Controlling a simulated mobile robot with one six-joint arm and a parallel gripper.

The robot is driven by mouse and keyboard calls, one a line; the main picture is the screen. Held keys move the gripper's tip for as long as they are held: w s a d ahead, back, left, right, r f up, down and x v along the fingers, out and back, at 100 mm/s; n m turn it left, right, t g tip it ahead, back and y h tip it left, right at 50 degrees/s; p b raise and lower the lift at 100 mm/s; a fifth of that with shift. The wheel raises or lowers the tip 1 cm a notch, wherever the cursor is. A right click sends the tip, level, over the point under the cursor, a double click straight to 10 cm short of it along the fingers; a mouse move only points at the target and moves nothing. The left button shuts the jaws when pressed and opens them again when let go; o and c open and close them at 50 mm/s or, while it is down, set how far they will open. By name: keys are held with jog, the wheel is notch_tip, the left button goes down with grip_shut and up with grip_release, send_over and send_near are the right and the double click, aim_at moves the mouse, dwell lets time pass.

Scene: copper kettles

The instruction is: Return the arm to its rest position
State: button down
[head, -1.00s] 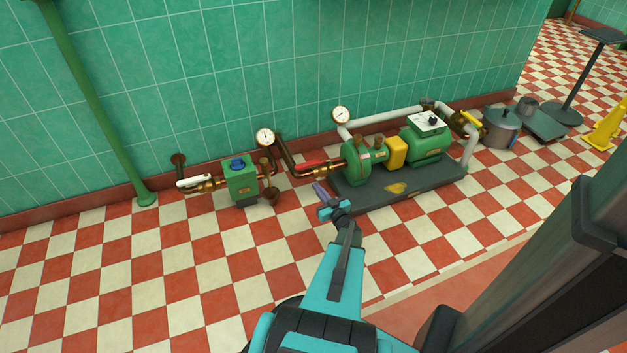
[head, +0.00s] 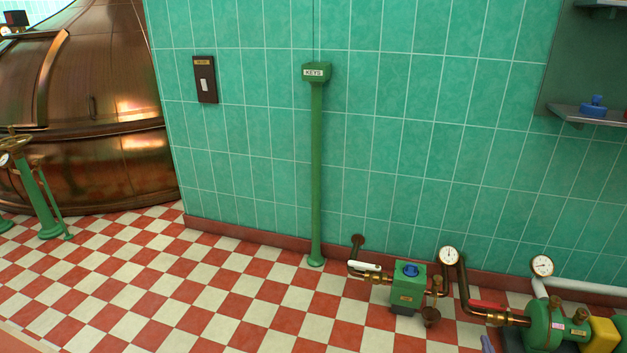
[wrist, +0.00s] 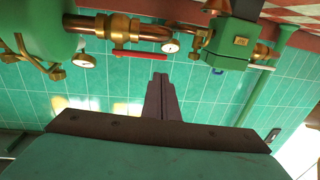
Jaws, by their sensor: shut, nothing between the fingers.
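My gripper (wrist: 160,78) points up the middle of the wrist view, its dark fingers together with nothing between them. In the head view only a small bluish tip, probably of my gripper, shows at the bottom edge; the rest of my arm is out of that view. The wrist picture is upside down. In it the fingers point toward the red-handled pipe (wrist: 138,54), with the green pump (wrist: 38,30) on the left and the green box fitting (wrist: 231,45) on the right. I cannot tell the distance to them, but no contact shows.
The green box fitting (head: 407,288), gauges and green pump (head: 545,325) run along the wall at lower right. A green post marked KEYS (head: 317,170) stands at the wall. A copper kettle (head: 80,110) is at left. The checkered floor (head: 180,290) is clear at lower left.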

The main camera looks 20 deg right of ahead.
jog(key=w+a+r+n+t+y+p, duration=0.15)
jog(key=w+a+r+y+p, duration=0.35)
jog(key=w+a, duration=0.6)
jog(key=w+a+r+n+t+y+p, duration=0.1)
jog(key=w+a+r+n+y+p, duration=0.15)
jog(key=w+a+r+p, duration=0.65)
jog(key=w+a+r+g+p, duration=0.15)
jog(key=w+a+p, duration=0.25)
jog(key=a, duration=0.8)
jog(key=w+a+r+g+p, duration=0.1)
jog(key=w+a+g+p, duration=0.25)
jog(key=a, duration=0.95)
jog(key=s+a+f+g+p, duration=0.2)
jog(key=s+a+g+p, duration=0.45)
jog(key=s+a, duration=0.45)
jog(key=s+a+r+n+g, duration=0.1)
jog(key=s+g, duration=0.5)
jog(key=s, duration=0.7)
jog(key=s+a+r+g+y, duration=0.1)
jog(key=s+a+g, duration=0.3)
jog(key=s, duration=1)
jog(key=shift+s+a+r+n+g+p, duration=0.15)
jog(key=shift+s+r+n+g+p, duration=0.2)
jog(key=shift+g, duration=0.75)
